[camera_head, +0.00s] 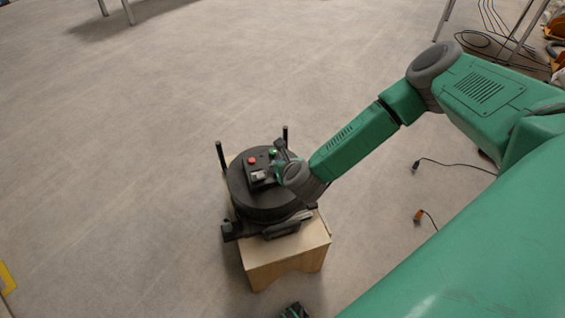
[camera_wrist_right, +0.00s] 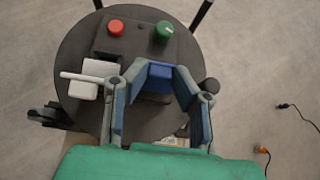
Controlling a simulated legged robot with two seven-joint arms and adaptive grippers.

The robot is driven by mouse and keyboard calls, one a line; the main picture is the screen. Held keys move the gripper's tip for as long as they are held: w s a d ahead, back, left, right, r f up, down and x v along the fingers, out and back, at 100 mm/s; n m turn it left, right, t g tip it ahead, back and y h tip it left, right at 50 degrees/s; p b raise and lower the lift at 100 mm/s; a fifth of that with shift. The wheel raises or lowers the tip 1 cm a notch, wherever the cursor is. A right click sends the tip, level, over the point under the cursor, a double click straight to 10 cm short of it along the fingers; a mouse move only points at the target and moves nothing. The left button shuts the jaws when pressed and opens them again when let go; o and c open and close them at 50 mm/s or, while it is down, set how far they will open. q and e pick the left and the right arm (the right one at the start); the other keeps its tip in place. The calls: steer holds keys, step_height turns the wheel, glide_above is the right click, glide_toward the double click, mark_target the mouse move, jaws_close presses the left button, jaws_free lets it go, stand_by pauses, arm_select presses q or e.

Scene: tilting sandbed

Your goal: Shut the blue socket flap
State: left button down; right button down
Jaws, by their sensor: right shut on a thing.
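The blue socket flap (camera_wrist_right: 157,81) shows in the right wrist view on the small dark panel box, below the green knob. My right gripper (camera_wrist_right: 162,75) is over it, with its fingers on both sides, shut on the flap. The flap's hinge and the socket behind it are hard to make out. In the head view my right gripper (camera_head: 276,170) is at the dark round platform (camera_head: 262,205), and it hides the flap there.
A red button (camera_wrist_right: 116,27), a green knob (camera_wrist_right: 163,31) and a white switch with a lever (camera_wrist_right: 84,80) sit close by. Two dark posts (camera_head: 220,156) rise behind the platform. A wooden stand (camera_head: 285,262) carries it.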

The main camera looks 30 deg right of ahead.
steer(key=g+p, duration=0.1)
steer(key=w+g+p, duration=0.1)
steer(key=shift+w+d+r+g+y, duration=0.2)
steer(key=shift+w+r+g+y, duration=0.1)
steer(key=shift+w+d+f+g+p, duration=0.15)
steer(key=shift+w+g+p, duration=0.25)
steer(key=shift+g, duration=0.4)
steer(key=shift+w+f+g+y, duration=0.2)
steer(key=shift+w+g+y, duration=0.15)
steer(key=shift+g, duration=0.35)
steer(key=shift+w+d+f+g+y, duration=0.15)
steer(key=shift+w+f+g+y, duration=0.15)
steer(key=shift+g, duration=0.4)
steer(key=shift+w+f+g+b, duration=0.25)
steer(key=shift+g+b, duration=0.25)
steer(key=shift+b, duration=0.15)
steer(key=g+b, duration=0.1)
steer(key=b, duration=0.2)
steer(key=w+f+g+y+b, duration=0.1)
steer(key=g+b, duration=0.1)
steer(key=b, duration=0.1)
steer(key=shift+d+f, duration=0.15)
steer(key=shift+d, duration=0.05)
steer(key=shift+g+b, duration=0.7)
steer(key=shift+b, duration=0.4)
steer(key=c, duration=1.4)
jaws_free()
